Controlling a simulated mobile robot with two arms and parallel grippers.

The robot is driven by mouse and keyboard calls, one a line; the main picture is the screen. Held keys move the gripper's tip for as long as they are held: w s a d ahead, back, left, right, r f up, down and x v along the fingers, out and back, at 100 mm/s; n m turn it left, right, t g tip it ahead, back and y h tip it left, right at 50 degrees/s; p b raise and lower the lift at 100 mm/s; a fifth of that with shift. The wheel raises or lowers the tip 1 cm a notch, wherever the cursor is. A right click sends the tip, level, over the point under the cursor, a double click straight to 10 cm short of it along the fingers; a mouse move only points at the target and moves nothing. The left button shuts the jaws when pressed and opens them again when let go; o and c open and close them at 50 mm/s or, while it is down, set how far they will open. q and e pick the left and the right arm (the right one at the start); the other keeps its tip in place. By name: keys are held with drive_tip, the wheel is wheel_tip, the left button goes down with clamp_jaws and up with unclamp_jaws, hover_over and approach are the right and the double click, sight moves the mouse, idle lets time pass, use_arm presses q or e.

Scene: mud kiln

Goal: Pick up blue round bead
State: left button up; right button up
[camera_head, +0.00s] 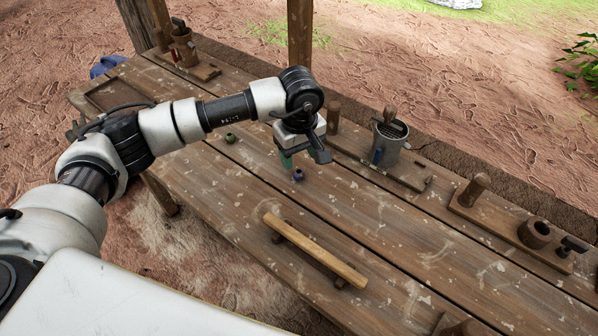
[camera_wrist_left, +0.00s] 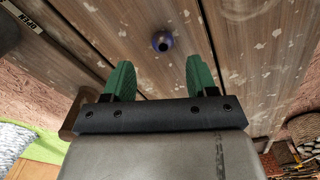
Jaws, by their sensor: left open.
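The blue round bead (camera_head: 298,175) lies on the wooden table (camera_head: 400,235) in the head view. It has a dark hole, and it also shows in the left wrist view (camera_wrist_left: 162,41), beyond the fingertips and between their lines. My left gripper (camera_head: 286,158) hangs over the table just behind and slightly left of the bead. In the left wrist view its two green fingers (camera_wrist_left: 156,78) are spread apart with nothing between them. The bead is apart from both fingers. My right gripper is in neither view.
A wooden bar (camera_head: 315,250) is on the table nearer me. A metal mug (camera_head: 389,145) on a board stands to the right. Wooden tools and boards line the far edge. The table around the blue bead is clear.

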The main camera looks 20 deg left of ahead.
sight(299, 171)
use_arm(q)
drive_tip(key=f, duration=0.3)
drive_tip(key=f+p, duration=0.1)
drive_tip(key=shift+s+f, duration=0.25)
drive_tip(key=shift+s, duration=0.15)
drive_tip(key=shift+w+f, duration=0.1)
drive_tip(key=shift+f, duration=0.2)
drive_tip(key=shift+c, duration=0.4)
drive_tip(key=c, duration=0.9)
